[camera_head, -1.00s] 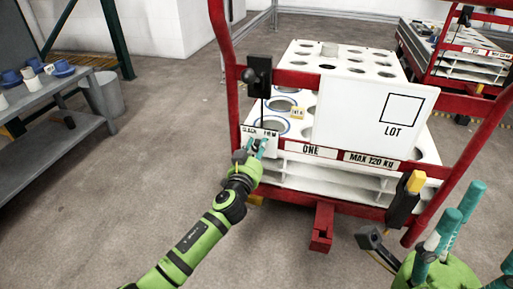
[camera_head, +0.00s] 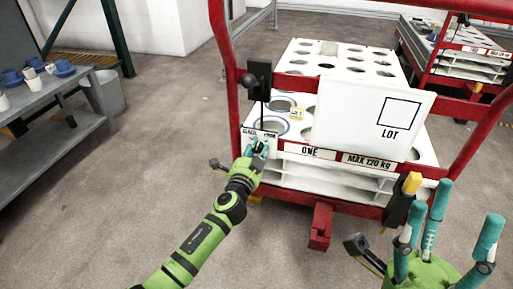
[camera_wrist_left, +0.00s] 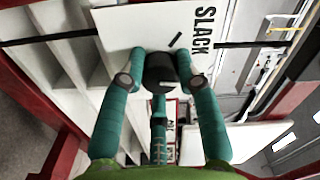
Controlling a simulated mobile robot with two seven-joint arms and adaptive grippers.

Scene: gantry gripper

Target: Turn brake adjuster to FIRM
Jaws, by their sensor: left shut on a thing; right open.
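The brake adjuster is a black knob (camera_wrist_left: 160,72) on a white plate (camera_wrist_left: 135,28) in the left wrist view. The word SLACK and a short black tick show on the plate; a small pale mark shows on the knob. In the head view the plate (camera_head: 250,131) sits at the cart's left front, with SLACK at its left and FIRM at its right. My left gripper (camera_head: 258,148) is shut on the knob, its teal fingers around it. FIRM is out of the wrist view. My right gripper (camera_head: 448,222) is open and empty at lower right.
The red cart (camera_head: 227,60) carries white holed trays (camera_head: 345,52) and a white LOT board (camera_head: 362,122). A black holder with a yellow top (camera_head: 412,183) is on its right front. A grey bench (camera_head: 75,95) stands left. The floor between is clear.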

